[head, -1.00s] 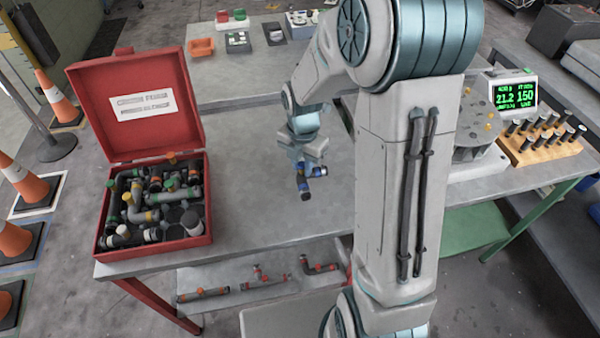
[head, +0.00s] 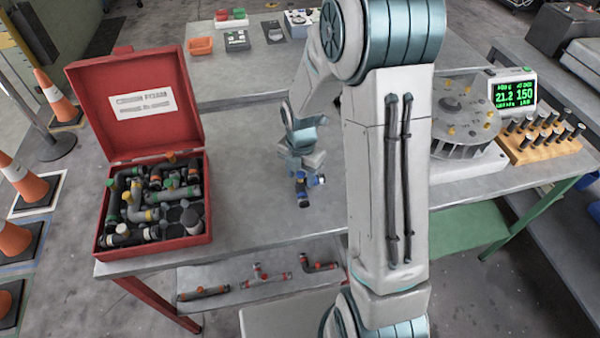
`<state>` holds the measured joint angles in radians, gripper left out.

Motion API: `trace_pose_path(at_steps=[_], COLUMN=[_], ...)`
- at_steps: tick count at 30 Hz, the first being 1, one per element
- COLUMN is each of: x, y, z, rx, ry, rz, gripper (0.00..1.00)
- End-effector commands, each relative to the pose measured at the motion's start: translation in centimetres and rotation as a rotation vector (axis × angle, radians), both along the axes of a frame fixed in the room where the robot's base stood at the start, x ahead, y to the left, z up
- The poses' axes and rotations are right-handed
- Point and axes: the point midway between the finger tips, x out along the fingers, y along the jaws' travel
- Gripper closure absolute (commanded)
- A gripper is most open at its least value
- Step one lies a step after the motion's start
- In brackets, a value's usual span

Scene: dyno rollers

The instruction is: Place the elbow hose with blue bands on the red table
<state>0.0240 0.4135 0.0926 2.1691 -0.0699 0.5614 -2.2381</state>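My gripper (head: 306,168) points down over the grey top of the red-legged table (head: 250,222), right of the red case. A dark hose piece with blue bands (head: 302,189) is at its fingertips and appears gripped. Its elbow shape is hard to make out at this size. I cannot tell whether its lower end touches the tabletop or hangs just above it.
An open red case (head: 152,245) full of banded hose pieces stands on the table's left. Several hoses lie on the lower shelf (head: 245,296). A round carousel (head: 455,125) and a wooden peg block (head: 540,148) stand right. Tabletop around my gripper is clear.

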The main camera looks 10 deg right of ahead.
Motion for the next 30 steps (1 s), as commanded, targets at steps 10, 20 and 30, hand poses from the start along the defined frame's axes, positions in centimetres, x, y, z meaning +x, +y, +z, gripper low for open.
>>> trace_pose_path(at_steps=[10,20,30], x=[0.1,0.1,-0.1], y=[0.0,0.0,0.0], z=[1.3,8.1,12.2], rx=[0.0,0.0,-0.001], ry=[-0.003,-0.006,-0.002], rz=[0.0,-0.002,-0.01], gripper=[0.57,0.57,0.57])
